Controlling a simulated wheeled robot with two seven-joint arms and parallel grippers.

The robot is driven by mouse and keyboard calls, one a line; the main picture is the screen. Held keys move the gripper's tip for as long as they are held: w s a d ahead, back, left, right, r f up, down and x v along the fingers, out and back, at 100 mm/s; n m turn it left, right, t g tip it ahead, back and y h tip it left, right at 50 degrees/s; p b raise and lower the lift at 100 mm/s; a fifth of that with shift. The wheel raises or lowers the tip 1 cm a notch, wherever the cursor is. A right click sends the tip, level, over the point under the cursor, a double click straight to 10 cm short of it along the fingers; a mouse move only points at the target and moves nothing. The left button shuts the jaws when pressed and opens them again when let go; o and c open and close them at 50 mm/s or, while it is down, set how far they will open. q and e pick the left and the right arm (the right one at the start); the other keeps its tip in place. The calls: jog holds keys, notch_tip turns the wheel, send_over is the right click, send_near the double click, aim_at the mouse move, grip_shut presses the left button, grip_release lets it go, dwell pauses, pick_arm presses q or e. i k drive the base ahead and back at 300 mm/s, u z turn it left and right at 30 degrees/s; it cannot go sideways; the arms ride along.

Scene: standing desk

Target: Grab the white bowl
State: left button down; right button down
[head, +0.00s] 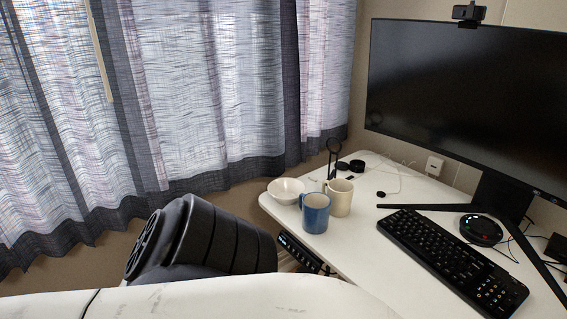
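The white bowl (286,190) stands upright near the far left corner of the white desk (364,246). It is close behind and left of a blue mug (316,213). A cream mug (341,198) stands to the right of the blue one. The bowl's opening faces up, and I see nothing in it. Neither of my grippers shows in the head view.
A black keyboard (447,255), a round black device (481,229) and a large monitor (467,100) take up the desk's right side. Small black items and cables lie at the back. A dark control panel (300,252) sits under the front edge. Curtains (190,90) hang behind.

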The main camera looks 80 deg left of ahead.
aim_at(286, 191)
jog(key=u, duration=2.5)
jog(key=k, duration=0.65)
jog(key=u, duration=0.7)
jog(key=i, duration=1.15)
jog(key=z, duration=0.5)
